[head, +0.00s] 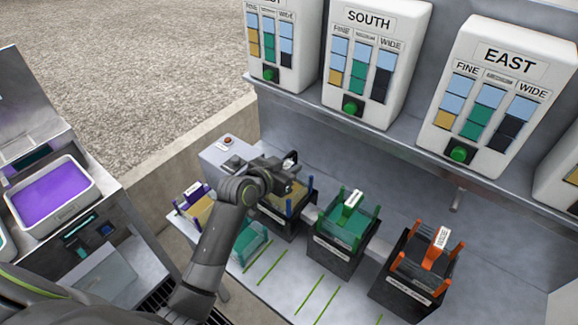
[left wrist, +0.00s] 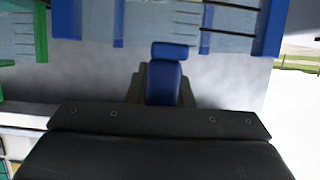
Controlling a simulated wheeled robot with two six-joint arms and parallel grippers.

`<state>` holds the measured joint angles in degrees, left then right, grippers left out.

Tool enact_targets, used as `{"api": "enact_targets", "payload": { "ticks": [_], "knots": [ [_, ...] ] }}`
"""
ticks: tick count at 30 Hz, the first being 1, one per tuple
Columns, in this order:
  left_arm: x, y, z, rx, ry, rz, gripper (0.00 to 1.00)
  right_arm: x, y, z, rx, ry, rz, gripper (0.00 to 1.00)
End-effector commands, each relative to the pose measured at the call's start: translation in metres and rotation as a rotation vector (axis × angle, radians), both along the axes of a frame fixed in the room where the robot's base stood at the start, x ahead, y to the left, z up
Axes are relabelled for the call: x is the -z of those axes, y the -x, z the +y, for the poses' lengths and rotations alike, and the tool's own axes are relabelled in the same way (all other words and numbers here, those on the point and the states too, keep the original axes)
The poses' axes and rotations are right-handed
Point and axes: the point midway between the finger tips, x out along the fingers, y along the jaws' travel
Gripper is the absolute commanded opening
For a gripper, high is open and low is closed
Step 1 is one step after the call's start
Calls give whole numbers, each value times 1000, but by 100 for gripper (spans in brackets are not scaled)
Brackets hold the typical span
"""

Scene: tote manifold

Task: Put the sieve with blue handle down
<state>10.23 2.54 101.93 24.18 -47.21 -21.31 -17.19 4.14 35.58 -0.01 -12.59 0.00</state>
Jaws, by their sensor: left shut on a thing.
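The sieve with blue handle (head: 289,206) shows as blue corner posts around a tan centre, at the black box (head: 283,226) on the bench. My left gripper (head: 288,170) is over it, shut on its handle, and partly hides it. In the left wrist view the blue handle (left wrist: 165,82) stands between dark fingers, and blue posts with a clear marked wall (left wrist: 160,28) run along the top. I cannot tell whether the sieve rests in the box or hangs just above it. My right gripper is not in view.
A green sieve (head: 345,225) and an orange sieve (head: 425,265) stand on black boxes to the right. A purple-posted sieve (head: 195,203) and a green tray (head: 250,243) are to the left. Labelled dispensers (head: 375,60) hang above. A tub of purple material (head: 52,190) stands far left.

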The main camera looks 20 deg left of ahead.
Motion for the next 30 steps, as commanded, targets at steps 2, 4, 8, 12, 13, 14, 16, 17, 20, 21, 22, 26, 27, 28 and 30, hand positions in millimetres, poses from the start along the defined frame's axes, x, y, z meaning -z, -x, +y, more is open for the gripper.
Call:
{"api": "enact_targets", "payload": {
  "ticks": [2, 4, 8, 12, 13, 14, 16, 17, 20, 21, 22, 26, 27, 28, 30],
  "knots": [
    [1, 0, 0, 0, 0, -1, 0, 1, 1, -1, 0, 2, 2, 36],
    [4, 0, 0, 0, 0, -1, 0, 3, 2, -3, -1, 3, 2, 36],
    [3, 0, 0, 0, 0, 0, 35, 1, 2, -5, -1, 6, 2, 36],
    [3, 0, 0, 0, 0, 0, 42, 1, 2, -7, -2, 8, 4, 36],
    [3, 0, 0, 0, 0, 0, 42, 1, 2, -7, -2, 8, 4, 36],
    [3, 0, 0, 0, 0, 0, 42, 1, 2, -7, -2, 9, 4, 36],
    [3, 0, 0, 0, 0, 0, 42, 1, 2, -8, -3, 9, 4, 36],
    [2, 0, 0, 0, 0, 0, 42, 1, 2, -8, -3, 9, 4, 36],
    [-2, 0, 0, 0, -1, -1, 42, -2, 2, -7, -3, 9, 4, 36],
    [-2, 2, 1, -1, -1, -1, 42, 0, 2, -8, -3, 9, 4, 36],
    [-2, 4, 2, -1, -1, -1, 42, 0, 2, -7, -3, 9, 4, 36],
    [-7, 17, 7, 0, -2, -2, 42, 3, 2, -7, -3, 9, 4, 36],
    [-9, 22, 9, 0, -3, -2, 42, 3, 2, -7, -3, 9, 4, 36],
    [-11, 27, 10, 0, -3, -2, 42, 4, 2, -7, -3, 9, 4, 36],
    [-16, 37, 14, -1, -2, -2, 42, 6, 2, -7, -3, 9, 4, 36]
  ]
}}
